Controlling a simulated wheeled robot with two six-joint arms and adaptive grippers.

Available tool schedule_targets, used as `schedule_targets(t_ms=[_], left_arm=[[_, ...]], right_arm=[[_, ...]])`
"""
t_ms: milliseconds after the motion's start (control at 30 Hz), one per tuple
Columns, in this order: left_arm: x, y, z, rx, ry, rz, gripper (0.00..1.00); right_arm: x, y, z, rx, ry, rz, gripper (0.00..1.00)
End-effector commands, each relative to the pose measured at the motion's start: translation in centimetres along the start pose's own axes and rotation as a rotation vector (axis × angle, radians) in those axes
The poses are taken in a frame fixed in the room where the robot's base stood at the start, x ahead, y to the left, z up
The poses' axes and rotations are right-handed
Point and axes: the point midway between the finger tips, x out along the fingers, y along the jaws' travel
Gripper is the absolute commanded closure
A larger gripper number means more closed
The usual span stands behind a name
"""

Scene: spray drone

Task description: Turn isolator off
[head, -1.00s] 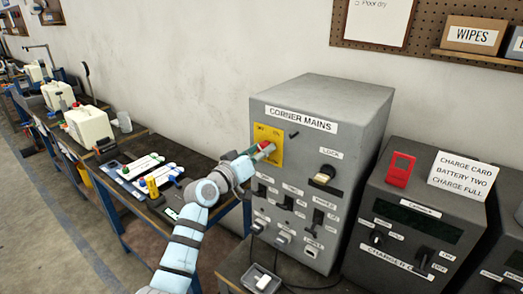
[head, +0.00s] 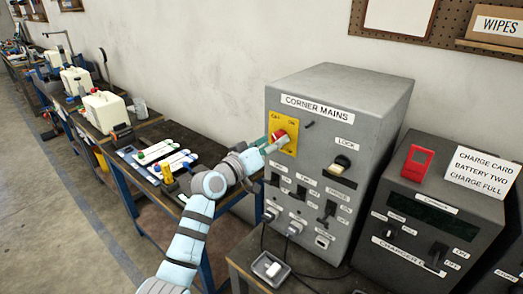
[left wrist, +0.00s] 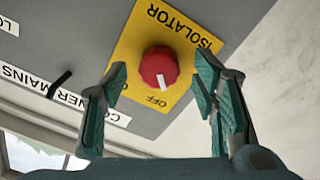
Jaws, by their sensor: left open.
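The red isolator knob (left wrist: 159,67) sits on a yellow plate (left wrist: 185,28) on the grey corner mains cabinet (head: 345,110). In the left wrist view the plate's lettering is upside down, and the knob's white mark points roughly towards the OFF label. My left gripper (left wrist: 162,70) is open, with one finger on each side of the knob in that view and visible gaps to both. In the head view the knob (head: 280,136) shows just beyond the gripper (head: 272,146). The left finger may hide part of the plate. My right gripper is not in view.
A lock switch (head: 341,163) and several smaller switches are on the cabinet's front. A charger unit (head: 430,215) with a red card stands to its right. A small tray (head: 270,268) lies on the table below. A bench with white containers (head: 105,110) runs along the wall at left.

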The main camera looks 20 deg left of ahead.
Motion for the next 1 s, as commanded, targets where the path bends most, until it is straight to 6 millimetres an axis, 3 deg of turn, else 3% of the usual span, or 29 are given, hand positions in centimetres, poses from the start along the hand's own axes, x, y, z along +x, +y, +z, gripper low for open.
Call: schedule_targets(t_ms=[200, 400, 900, 967, 1000], left_arm=[[-6.1, -0.1, 0.1, 0.005, -0.002, -0.002, 0.46], [-9.6, -0.1, 0.1, 0.002, -0.002, -0.001, 0.46], [-9.9, 0.1, -0.2, 0.017, 0.01, 0.002, 0.46], [-9.8, -1.1, -0.6, 0.063, 0.038, -0.03, 0.46], [-9.5, -2.9, -0.3, 0.09, 0.043, -0.073, 0.46]], right_arm=[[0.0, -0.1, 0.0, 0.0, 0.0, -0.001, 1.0], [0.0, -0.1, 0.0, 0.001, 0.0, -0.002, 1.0], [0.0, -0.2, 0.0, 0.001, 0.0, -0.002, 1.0], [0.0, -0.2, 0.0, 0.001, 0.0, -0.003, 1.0], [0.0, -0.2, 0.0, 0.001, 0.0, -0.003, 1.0]])
